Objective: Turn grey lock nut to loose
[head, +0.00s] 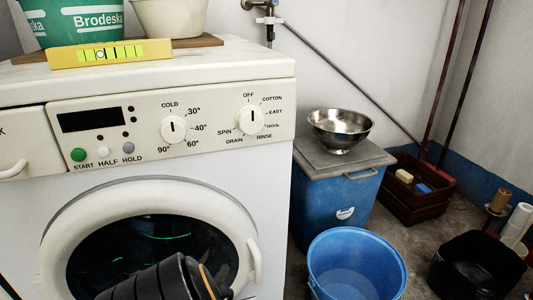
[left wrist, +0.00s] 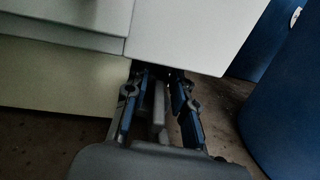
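My left gripper (left wrist: 160,82) shows in the left wrist view, low by the bottom corner of the white washing machine (left wrist: 195,35). Its two fingers are apart, so it is open. A small grey upright piece (left wrist: 158,104) shows between the fingers; I cannot tell whether it is the grey lock nut or whether the fingers touch it. The fingertips reach the machine's lower edge, and what lies beneath it is dark. In the head view the machine's front (head: 268,180) is seen from above, and its feet are out of view. My right gripper is not in view.
A blue bucket (head: 322,252) stands on the floor right of the machine. Behind it is a blue bin (head: 312,200) with a grey lid and a steel bowl (head: 341,130). A wooden crate (head: 403,200) and a black tub (head: 478,275) stand farther right. Bare floor (left wrist: 60,140) shows left of the gripper.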

